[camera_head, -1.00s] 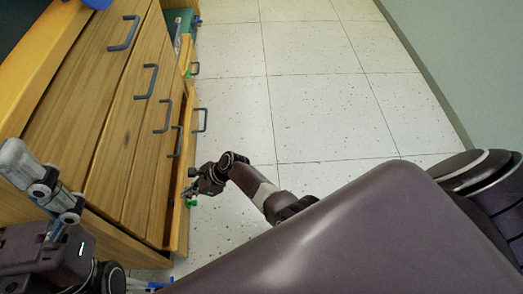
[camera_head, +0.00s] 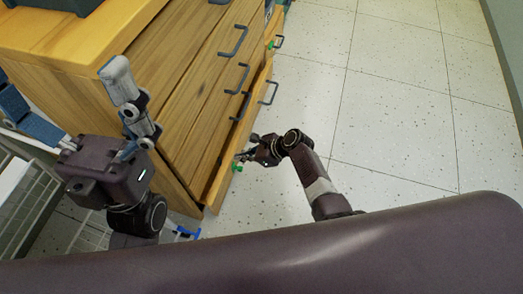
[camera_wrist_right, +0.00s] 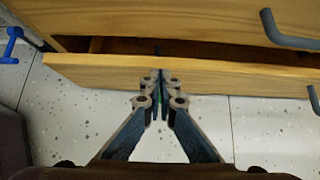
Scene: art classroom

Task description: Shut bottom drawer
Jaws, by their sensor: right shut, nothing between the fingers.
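The wooden cabinet's bottom drawer (camera_head: 222,172) stands a little open in the head view, its front sticking out from the cabinet face. In the right wrist view, the drawer front (camera_wrist_right: 95,70) runs across the picture with a dark gap behind it. My right gripper (camera_head: 243,157) is at the near part of that front, on its outer side. In the wrist view its closed fingertips (camera_wrist_right: 160,82) overlap the front board, empty; whether they press on it is unclear. My left gripper (camera_head: 58,78) is open and empty, left of the cabinet's near corner.
Closed drawers with dark handles (camera_head: 234,41) lie above. Another drawer (camera_head: 272,30) sticks out farther along. A blue clamp-like item (camera_head: 186,233) lies by the cabinet's near corner. A white wire rack (camera_head: 30,205) stands at left. The tiled floor (camera_head: 400,120) at right is clear.

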